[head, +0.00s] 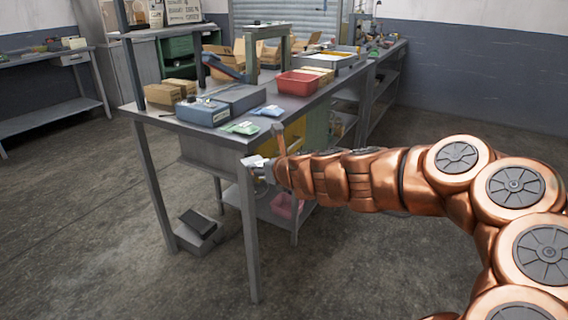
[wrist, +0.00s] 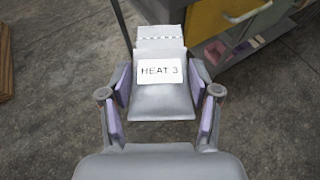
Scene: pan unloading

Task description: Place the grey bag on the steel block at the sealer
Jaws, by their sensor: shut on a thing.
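The grey bag (wrist: 160,98) has a white label reading "HEAT 3" and hangs between the fingers of my gripper (wrist: 160,113) in the wrist view. The gripper is shut on it, with a purple-lined finger on each side. In the head view the bag (head: 254,161) shows small and pale at the gripper (head: 264,167), in front of the bench's near corner and below its top. On the bench, the sealer looks to be the blue-grey box (head: 203,112) with a white label. A low grey block (head: 238,98), probably the steel block, sits right beside it.
A green bag (head: 241,128) and a blue bag (head: 269,111) lie on the bench top (head: 170,124) near its front edge. A red bin (head: 297,84) and cardboard boxes stand further back. A bench leg (head: 249,225) is close to my gripper. Open floor lies in front.

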